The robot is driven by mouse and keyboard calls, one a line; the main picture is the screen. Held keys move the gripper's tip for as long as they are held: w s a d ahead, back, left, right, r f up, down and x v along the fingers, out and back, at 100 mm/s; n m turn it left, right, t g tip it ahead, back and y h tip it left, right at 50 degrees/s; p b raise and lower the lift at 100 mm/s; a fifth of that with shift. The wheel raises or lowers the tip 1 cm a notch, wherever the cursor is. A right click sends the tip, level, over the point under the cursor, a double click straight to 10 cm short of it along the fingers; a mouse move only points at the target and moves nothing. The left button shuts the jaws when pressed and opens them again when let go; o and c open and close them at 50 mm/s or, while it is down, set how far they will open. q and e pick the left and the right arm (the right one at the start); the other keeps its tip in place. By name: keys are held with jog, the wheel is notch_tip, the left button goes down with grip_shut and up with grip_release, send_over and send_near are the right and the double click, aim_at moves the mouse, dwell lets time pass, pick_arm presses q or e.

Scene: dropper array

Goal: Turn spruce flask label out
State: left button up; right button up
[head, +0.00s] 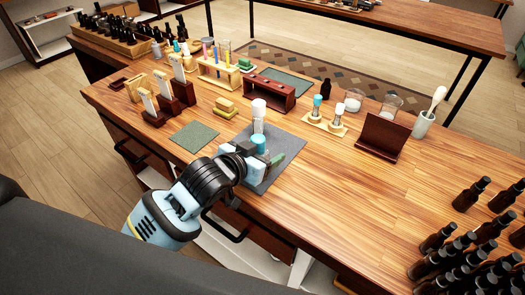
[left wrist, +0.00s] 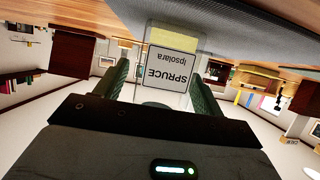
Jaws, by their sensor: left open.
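The spruce flask shows in the left wrist view (left wrist: 172,48), upside down in the picture. Its white label reads "SPRUCE Ipsolara" and faces the wrist camera, with a pale yellow band beside it. My left gripper (left wrist: 160,80) is open, with one green finger on each side of the flask; I cannot tell whether they touch it. In the head view my left gripper (head: 262,160) is low over the dark grey mat (head: 288,146), around a flask with a teal cap (head: 259,140). The gripper hides most of that flask's body. My right gripper is not in view.
A white-capped clear vessel (head: 258,112) stands just behind the teal cap. A dark red stand (head: 382,136) and several brown bottles (head: 470,245) are right. Wood right of the mat is clear.

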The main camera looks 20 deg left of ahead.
pick_arm(q)
jog(key=shift+v, duration=3.9)
